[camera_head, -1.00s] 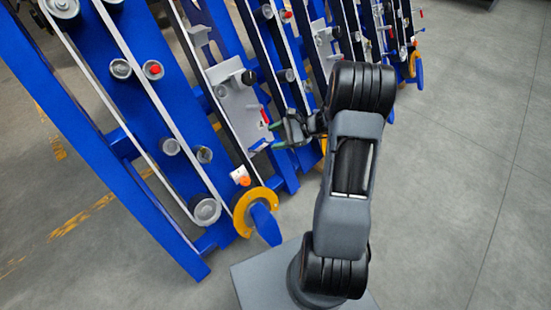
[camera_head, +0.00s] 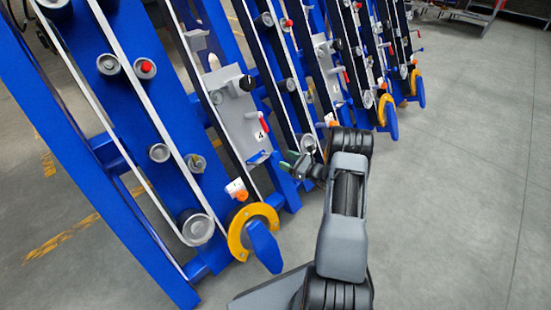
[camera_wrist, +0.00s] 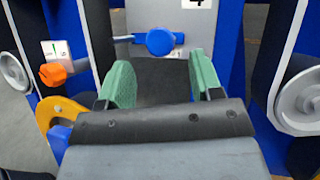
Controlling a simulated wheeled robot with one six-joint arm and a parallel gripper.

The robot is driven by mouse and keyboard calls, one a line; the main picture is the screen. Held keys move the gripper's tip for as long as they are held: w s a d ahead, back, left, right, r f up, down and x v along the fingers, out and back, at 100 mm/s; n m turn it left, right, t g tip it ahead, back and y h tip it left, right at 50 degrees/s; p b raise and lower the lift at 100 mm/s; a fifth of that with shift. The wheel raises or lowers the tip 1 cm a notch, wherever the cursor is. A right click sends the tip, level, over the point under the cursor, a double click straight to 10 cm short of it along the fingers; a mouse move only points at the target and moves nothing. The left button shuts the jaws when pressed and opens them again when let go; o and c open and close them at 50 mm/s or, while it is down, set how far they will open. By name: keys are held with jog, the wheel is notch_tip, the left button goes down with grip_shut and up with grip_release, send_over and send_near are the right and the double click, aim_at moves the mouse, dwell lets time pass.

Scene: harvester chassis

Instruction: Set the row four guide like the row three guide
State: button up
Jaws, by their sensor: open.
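The row four plate (camera_head: 240,112) is light grey, with a black knob (camera_head: 247,83), a red handle (camera_head: 264,123) and a "4" label (camera_head: 259,135). A small blue piece (camera_head: 258,157) sits at its lower end. In the wrist view a blue round-ended knob (camera_wrist: 160,41) is under the "4" label (camera_wrist: 199,3), ahead of and between my fingers. My gripper (camera_head: 296,164) is open and empty, just right of the plate's lower end. Its green pads show in the wrist view (camera_wrist: 160,80). A similar plate (camera_head: 327,70) with a red handle stands on a farther row; its number is unreadable.
An orange knob (camera_head: 240,195) with a white label and a yellow disc (camera_head: 240,232) with a blue tip are below the row four plate. Belts and rollers (camera_head: 197,228) run along blue frames. Grey floor (camera_head: 460,200) at right is clear.

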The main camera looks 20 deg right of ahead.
aim_at(277, 156)
jog(key=shift+b+x, duration=0.7)
jog(key=shift+x, duration=2.3)
grip_shut()
